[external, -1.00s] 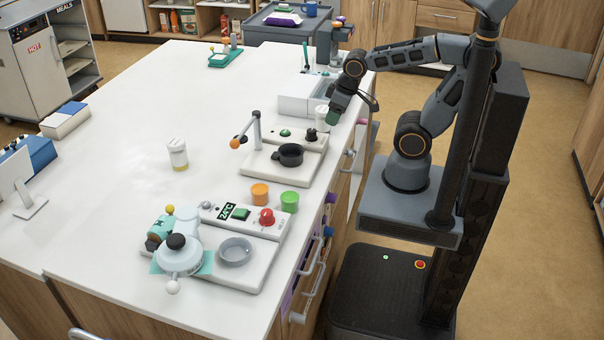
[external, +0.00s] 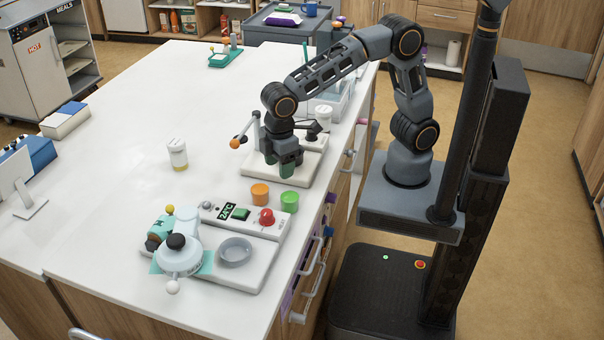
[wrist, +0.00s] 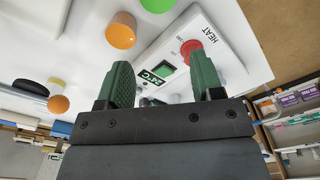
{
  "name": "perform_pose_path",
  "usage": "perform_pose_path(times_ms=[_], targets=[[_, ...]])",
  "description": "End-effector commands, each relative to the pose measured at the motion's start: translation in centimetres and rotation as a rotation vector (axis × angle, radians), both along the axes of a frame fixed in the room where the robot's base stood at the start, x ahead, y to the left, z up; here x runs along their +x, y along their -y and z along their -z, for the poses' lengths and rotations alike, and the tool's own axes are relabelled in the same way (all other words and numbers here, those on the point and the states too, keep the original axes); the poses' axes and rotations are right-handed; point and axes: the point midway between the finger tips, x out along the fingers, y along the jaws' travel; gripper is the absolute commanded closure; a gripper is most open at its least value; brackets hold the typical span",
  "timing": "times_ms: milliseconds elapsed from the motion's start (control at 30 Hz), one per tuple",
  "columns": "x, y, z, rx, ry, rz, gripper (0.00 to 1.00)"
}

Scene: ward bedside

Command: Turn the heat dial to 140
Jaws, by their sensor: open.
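The heat dial (external: 267,217) is a red knob on the white heater unit (external: 262,272) at the front of the counter. It also shows in the wrist view (wrist: 190,47), beside the printed word HEAT; its pointer setting is too small to read. The unit's display (external: 227,211) reads about 24°C, with a green button (external: 240,213) beside it. My gripper (external: 285,168) points down over the rear unit, behind and above the dial, apart from it. Its green fingers (wrist: 163,85) are open with nothing between them; the dial shows beyond their tips.
An orange cup (external: 260,194) and a green cup (external: 289,202) stand between my gripper and the heater unit. A grey dish (external: 235,251) and a white kettle-like vessel (external: 180,260) are on or beside the unit. The counter's left middle is mostly clear.

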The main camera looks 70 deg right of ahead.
Motion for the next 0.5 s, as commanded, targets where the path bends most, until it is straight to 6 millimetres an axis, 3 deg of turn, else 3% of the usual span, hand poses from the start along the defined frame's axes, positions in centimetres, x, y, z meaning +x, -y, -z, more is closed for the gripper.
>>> perform_pose_path(times_ms=[33,100,200,400,500], targets=[[-0.1,-2.9,-0.1,-0.01,-0.008,-0.078,0.4],[-0.2,-5.7,-0.5,-0.019,-0.015,-0.168,0.4],[0.1,-8.1,-1.5,-0.021,-0.015,-0.254,0.4],[1.0,-9.0,-4.7,-0.014,-0.001,-0.354,0.4],[0.7,-8.6,-3.9,-0.031,-0.021,-0.386,0.4]])
